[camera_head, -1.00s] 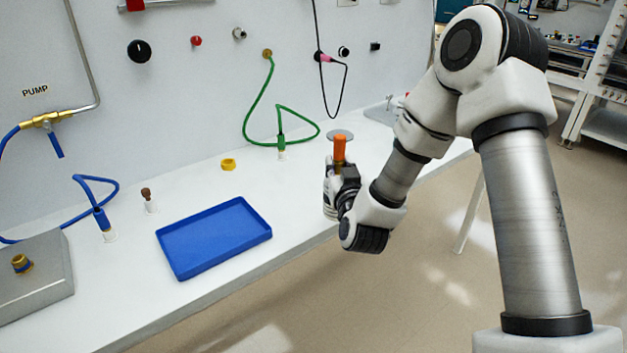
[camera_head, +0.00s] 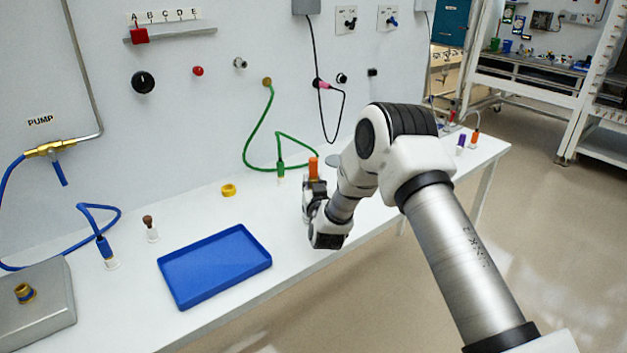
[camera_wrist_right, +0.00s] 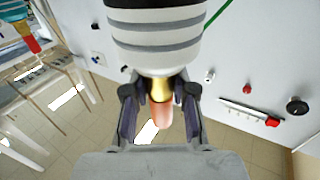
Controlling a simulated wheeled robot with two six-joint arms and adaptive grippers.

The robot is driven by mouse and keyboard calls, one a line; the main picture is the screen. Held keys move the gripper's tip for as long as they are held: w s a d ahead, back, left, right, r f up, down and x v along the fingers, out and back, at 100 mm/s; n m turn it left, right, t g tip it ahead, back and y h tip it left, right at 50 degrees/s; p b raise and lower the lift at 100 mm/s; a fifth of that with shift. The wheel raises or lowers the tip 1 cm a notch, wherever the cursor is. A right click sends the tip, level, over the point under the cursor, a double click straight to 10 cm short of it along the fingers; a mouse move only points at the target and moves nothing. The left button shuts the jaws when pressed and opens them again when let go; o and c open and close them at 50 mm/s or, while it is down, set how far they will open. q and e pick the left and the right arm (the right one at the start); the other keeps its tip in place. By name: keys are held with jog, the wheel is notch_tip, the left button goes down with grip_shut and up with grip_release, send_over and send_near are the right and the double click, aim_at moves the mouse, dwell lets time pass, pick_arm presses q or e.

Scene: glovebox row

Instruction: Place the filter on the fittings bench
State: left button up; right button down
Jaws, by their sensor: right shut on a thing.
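My right gripper (camera_head: 315,196) is shut on the filter (camera_head: 313,168), whose orange end points up above the fingers in the head view. It is held over the white bench (camera_head: 290,235), to the right of the blue tray; I cannot tell whether it touches the bench. In the right wrist view the filter (camera_wrist_right: 157,36) shows a white, grey-striped body, a gold neck and an orange-pink end. The fingers of the right gripper (camera_wrist_right: 160,103) lie on both sides of the neck. My left gripper is not in view.
The empty blue tray (camera_head: 214,265) lies near the bench's front edge. A grey disc (camera_head: 336,160) is just behind my arm.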

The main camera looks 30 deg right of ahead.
jog(key=shift+s+a+f, duration=0.1)
jog(key=c, duration=0.9)
grip_release()
jog(key=shift+c, duration=0.2)
jog(key=shift+r, duration=0.2)
jog(key=b+v, duration=0.2)
jog(key=v, duration=1)
